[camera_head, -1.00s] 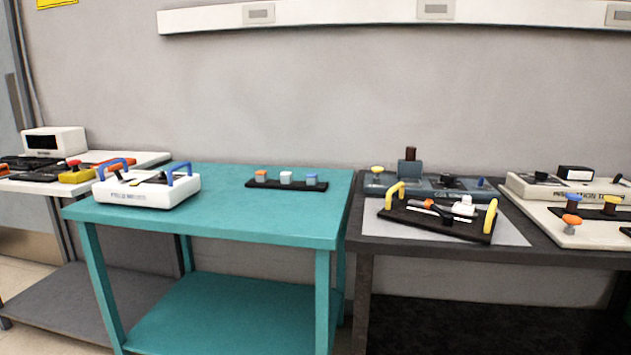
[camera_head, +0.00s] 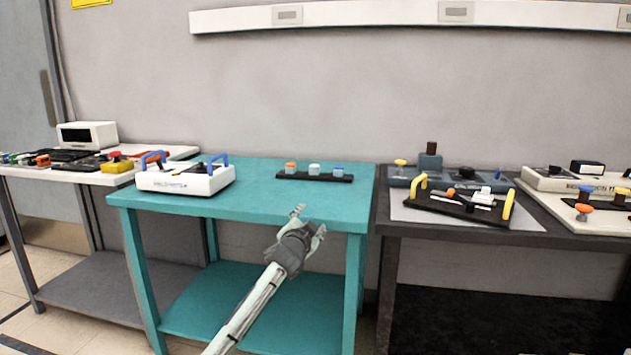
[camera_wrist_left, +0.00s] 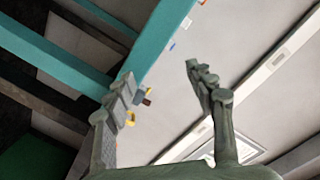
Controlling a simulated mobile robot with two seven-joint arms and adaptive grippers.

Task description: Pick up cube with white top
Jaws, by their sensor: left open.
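The cube with the white top (camera_head: 314,169) sits in the middle of a black strip (camera_head: 342,179) on the teal table (camera_head: 250,207). An orange-topped cube (camera_head: 290,168) is to its left and a blue-topped cube (camera_head: 338,172) to its right. My left gripper (camera_head: 309,219) is open and empty, in front of the teal table's front edge and apart from the cubes. Its two spread fingers also show in the left wrist view (camera_wrist_left: 160,75), where the cubes are too small to make out surely. My right gripper is not in view.
A white box with blue handles (camera_head: 186,180) stands on the table's left part. A dark table (camera_head: 450,229) to the right holds a black tray with yellow handles (camera_head: 455,208). A white-topped table (camera_head: 110,178) is at left. The teal tabletop before the strip is clear.

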